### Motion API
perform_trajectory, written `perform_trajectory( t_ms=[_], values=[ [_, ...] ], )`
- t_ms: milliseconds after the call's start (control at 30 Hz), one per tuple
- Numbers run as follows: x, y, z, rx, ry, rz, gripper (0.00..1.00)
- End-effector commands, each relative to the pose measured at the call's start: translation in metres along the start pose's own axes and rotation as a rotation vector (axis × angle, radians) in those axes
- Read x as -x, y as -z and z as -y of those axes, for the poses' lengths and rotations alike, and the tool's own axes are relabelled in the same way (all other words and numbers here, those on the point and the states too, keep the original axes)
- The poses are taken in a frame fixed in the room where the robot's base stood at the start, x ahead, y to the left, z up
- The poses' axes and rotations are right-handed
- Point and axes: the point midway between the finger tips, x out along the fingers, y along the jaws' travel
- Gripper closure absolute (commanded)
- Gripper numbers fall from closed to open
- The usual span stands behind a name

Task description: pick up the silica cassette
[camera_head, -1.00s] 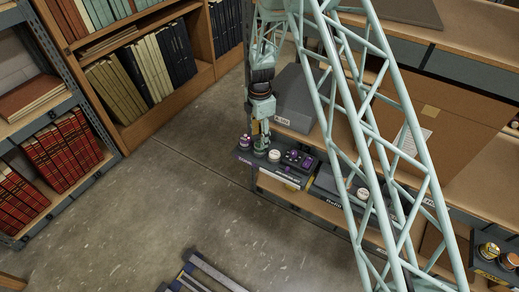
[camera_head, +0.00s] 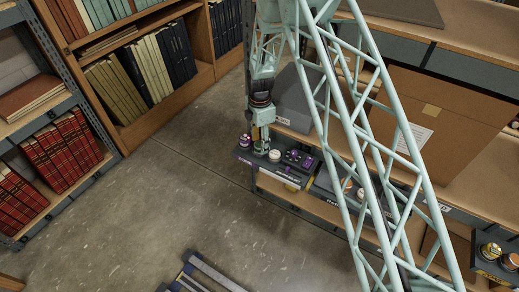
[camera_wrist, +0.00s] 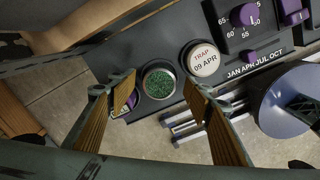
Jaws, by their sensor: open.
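A round pot with a pale rim and green granules (camera_wrist: 158,82), which fits the silica cassette, sits in the dark panel in the wrist view. My gripper (camera_wrist: 160,80) is open, with one tan-padded finger on each side of the cassette and nothing held. Whether the fingers touch it, and how high they are above the panel, I cannot tell. In the head view my gripper (camera_head: 262,149) points down at the left end of the dark panel (camera_head: 284,174); the cassette is hidden there.
Purple dials (camera_wrist: 245,15) are further right. A purple item (camera_wrist: 130,101) is partly hidden behind the left finger. A grey box (camera_head: 298,95) stands behind the panel. Floor (camera_head: 170,200) is open to the left.

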Motion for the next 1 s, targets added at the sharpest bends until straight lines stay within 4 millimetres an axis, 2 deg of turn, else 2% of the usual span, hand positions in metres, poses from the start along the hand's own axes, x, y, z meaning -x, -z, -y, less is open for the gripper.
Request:
perform_trajectory(
  t_ms=[233,800,1000],
  values=[
    [-0.018,0.000,0.000,0.000,0.000,0.000,0.54],
    [-0.018,0.000,0.000,0.000,-0.001,0.000,0.54],
    [-0.018,0.000,0.000,0.000,-0.001,0.000,0.70]
  ],
)
